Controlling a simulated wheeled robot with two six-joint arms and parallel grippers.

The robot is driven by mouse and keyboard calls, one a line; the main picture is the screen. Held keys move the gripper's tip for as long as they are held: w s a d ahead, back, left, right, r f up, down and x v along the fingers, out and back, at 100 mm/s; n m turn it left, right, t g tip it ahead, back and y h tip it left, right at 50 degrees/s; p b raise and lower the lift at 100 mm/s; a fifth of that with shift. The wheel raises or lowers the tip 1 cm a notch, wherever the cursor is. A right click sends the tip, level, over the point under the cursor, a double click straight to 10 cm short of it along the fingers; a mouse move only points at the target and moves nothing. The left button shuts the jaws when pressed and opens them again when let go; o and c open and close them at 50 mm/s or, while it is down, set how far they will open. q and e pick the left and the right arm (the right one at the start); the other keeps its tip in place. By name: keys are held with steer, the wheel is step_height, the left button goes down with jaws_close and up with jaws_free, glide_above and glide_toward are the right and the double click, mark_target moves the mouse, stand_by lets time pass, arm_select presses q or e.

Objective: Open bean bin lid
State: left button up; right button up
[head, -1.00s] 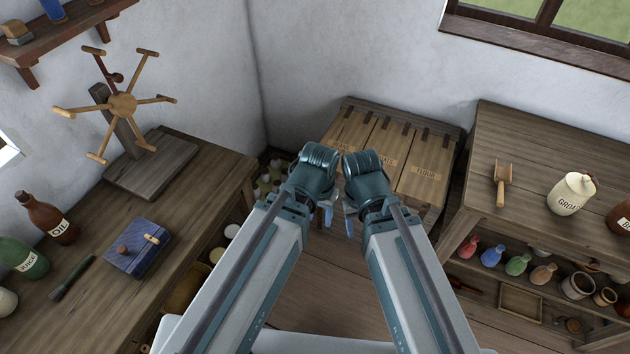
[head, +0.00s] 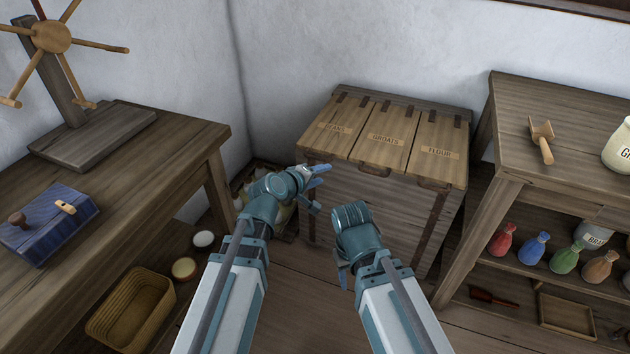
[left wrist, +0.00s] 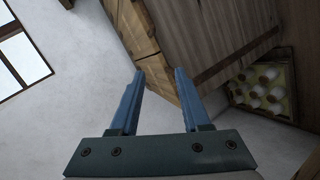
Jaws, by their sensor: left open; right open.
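The bean bin lid (head: 342,122) is the leftmost of three lids on a wooden chest (head: 400,210) and lies shut. Its label reads BEANS. The groats lid (head: 391,135) and flour lid (head: 444,150) beside it are also shut. My left gripper (head: 319,186) is open and empty, in front of the chest's left front corner and near the bean lid's front edge. In the left wrist view its two blue fingers (left wrist: 159,76) are apart, with the chest (left wrist: 205,40) beyond them. My right gripper (head: 343,278) is lower, in front of the chest, its fingers mostly hidden.
A table (head: 150,165) stands left with a blue box (head: 47,225) on it and a basket (head: 130,308) below. A crate of pale round things (left wrist: 262,88) sits beside the chest.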

mark_target(315, 158)
arm_select(q)
steer(key=w+a+f+n+t+y+b, duration=0.2)
steer(key=w+a+f+n+t+b, duration=0.2)
steer(key=w+a+f+n+b, duration=0.25)
steer(key=shift+m, duration=0.45)
steer(key=b+x, duration=0.1)
steer(key=x, duration=0.3)
steer(key=b+x, duration=0.2)
steer(key=x, duration=0.2)
steer(key=b+x, duration=0.1)
steer(key=x, duration=0.3)
steer(key=shift+d+r, duration=0.3)
steer(key=shift+r, duration=0.1)
arm_select(e)
step_height(315, 158, down, 14)
steer(key=shift+r, duration=0.15)
arm_select(q)
steer(key=shift+c, duration=0.2)
jaws_close()
